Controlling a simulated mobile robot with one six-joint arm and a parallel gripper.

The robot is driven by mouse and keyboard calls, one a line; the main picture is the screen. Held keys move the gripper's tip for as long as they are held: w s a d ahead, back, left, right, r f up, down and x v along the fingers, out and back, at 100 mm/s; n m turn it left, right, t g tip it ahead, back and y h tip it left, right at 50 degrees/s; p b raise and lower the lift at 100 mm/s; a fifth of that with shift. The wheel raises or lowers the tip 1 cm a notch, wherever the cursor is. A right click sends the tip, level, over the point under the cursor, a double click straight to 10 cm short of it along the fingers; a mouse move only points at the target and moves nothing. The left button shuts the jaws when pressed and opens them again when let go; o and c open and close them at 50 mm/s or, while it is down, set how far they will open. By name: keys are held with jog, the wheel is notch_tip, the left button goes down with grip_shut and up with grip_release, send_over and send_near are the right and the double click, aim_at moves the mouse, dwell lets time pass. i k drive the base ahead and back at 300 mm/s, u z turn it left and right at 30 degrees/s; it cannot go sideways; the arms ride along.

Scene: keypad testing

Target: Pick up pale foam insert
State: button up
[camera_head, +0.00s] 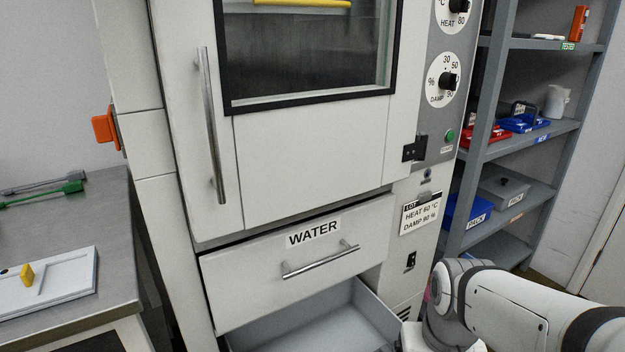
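I cannot pick out a pale foam insert with certainty. A flat white board or tray (68,278) with a raised edge and a yellow piece (27,275) on it lies on the bench at left; I cannot tell whether it is foam. My arm comes in at the lower right, in front of the cabinet's corner. My gripper is out of view.
A tall white cabinet (300,160) fills the middle. Green and grey tools (50,192) lie on the steel bench (110,225). A grey shelf (535,140) at right holds a blue PACK bin (466,212), a grey PACK box (503,187) and trays.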

aim_at(25, 288)
jog(key=u, duration=1.95)
jog(key=k, duration=0.5)
jog(key=u, duration=0.4)
jog(key=i, duration=0.6)
